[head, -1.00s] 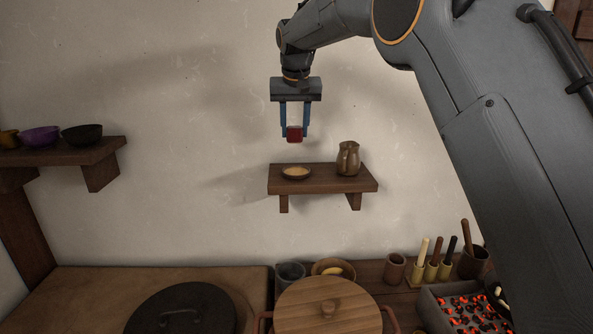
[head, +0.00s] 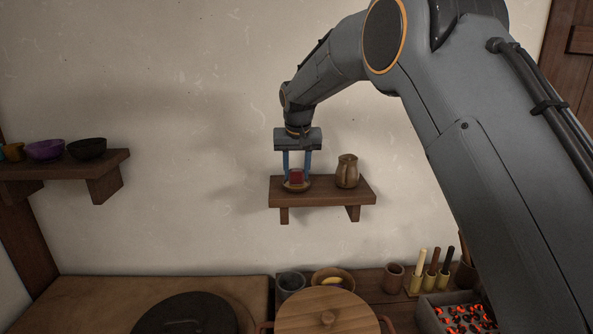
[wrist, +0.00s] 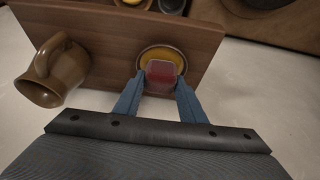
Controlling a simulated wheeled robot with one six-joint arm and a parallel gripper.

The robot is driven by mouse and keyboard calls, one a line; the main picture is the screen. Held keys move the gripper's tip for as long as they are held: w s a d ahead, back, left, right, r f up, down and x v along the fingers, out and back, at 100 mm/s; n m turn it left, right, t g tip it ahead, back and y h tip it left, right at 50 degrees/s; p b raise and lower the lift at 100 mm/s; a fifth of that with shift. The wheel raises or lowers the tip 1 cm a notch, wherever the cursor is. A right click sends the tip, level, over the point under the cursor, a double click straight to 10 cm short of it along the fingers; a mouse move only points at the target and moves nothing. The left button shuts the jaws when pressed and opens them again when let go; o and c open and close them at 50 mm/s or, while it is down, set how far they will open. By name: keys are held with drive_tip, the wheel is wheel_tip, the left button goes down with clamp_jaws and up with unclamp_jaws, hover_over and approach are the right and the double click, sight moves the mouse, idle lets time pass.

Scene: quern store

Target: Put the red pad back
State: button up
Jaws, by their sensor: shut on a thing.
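The red pad (head: 297,175) is a small red block between the blue fingers of my gripper (head: 297,180). It also shows in the wrist view (wrist: 160,73). My gripper (wrist: 158,88) is shut on it and points down over the small round dish (head: 290,188) on the wall shelf (head: 325,196). In the wrist view the dish (wrist: 150,54) has a yellowish inside and lies right under the pad. I cannot tell whether the pad touches the dish.
A brown jug (head: 347,171) stands on the shelf just right of the dish. A left shelf (head: 100,163) holds bowls. Below are a wooden-lidded pot (head: 325,308), a black lid (head: 185,315), upright-handled tools (head: 435,262) and a box of glowing coals (head: 455,315).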

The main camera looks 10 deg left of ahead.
drive_tip(key=o, duration=1)
drive_tip(key=shift+f, duration=0.1)
drive_tip(key=shift+c, duration=0.2)
drive_tip(key=b+v, duration=0.3)
drive_tip(key=v, duration=0.9)
drive_tip(key=s+d+f+g, duration=0.1)
drive_tip(key=s+d+f, duration=0.35)
drive_tip(key=d, duration=0.35)
drive_tip(key=s+d+f+m+h, duration=0.1)
drive_tip(key=s+d+f, duration=0.2)
drive_tip(key=d+f, duration=0.35)
drive_tip(key=s+d+f+g, duration=0.1)
drive_tip(key=s+d+f, duration=0.3)
drive_tip(key=d, duration=0.4)
drive_tip(key=s+d+f, duration=0.3)
drive_tip(key=s+d, duration=0.1)
drive_tip(key=s, duration=0.3)
drive_tip(key=s+d+f+m, duration=0.1)
drive_tip(key=s+d+f, duration=0.3)
drive_tip(key=s, duration=0.3)
drive_tip(key=s+d+f, duration=0.4)
drive_tip(key=s, duration=0.4)
drive_tip(key=shift+m+g, duration=0.4)
drive_tip(key=shift+w+d, duration=0.1)
drive_tip(key=shift+d, duration=0.05)
